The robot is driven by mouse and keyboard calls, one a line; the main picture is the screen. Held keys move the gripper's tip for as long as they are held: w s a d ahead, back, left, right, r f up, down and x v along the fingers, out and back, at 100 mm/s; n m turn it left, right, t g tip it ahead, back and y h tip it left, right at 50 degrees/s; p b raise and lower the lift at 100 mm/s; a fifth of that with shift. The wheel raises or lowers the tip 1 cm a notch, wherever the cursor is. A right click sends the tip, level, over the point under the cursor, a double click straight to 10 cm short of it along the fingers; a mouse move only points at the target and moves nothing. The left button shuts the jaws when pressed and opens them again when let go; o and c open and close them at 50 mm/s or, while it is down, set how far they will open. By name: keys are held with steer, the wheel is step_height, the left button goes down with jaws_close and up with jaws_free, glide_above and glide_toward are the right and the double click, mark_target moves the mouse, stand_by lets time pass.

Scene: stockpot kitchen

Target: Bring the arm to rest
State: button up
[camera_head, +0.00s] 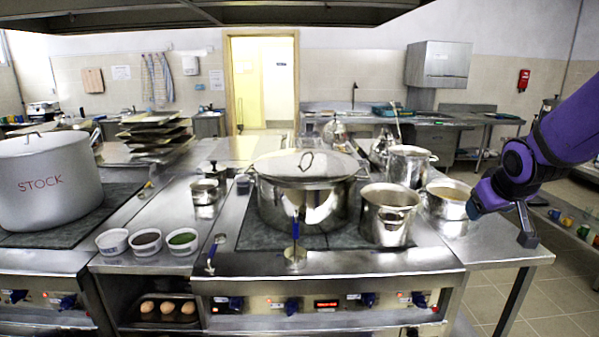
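My arm (550,145) comes in from the right edge in purple and dark grey. My gripper (527,238) points down at the right end of the steel counter, beside the pots and near the counter's right edge. Its fingers look close together and small, so I cannot tell whether they are open or shut. I see nothing hanging from it. A steel pot (447,203) with pale contents stands to the left of the gripper, apart from the fingers.
A large lidded pot (300,200) and an open pot (389,215) stand on the stove. A big pot marked STOCK (45,185) stands at left. Small bowls (146,242) sit between the cooktops. Open tiled floor (560,285) lies at lower right, near a shelf with colored cups.

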steer(key=s+a+r, duration=0.2)
steer(key=s+a, duration=0.1)
steer(key=s, duration=0.5)
steer(key=s+a+r+m+g+y, duration=0.1)
steer(key=s+a+r, duration=0.2)
steer(key=s, duration=0.5)
steer(key=s+a+r+g+y, duration=0.1)
steer(key=s+a+r, duration=0.2)
steer(key=s, duration=0.5)
steer(key=shift+s+r, duration=0.15)
steer(key=shift+s, duration=0.2)
steer(key=shift+a, duration=0.1)
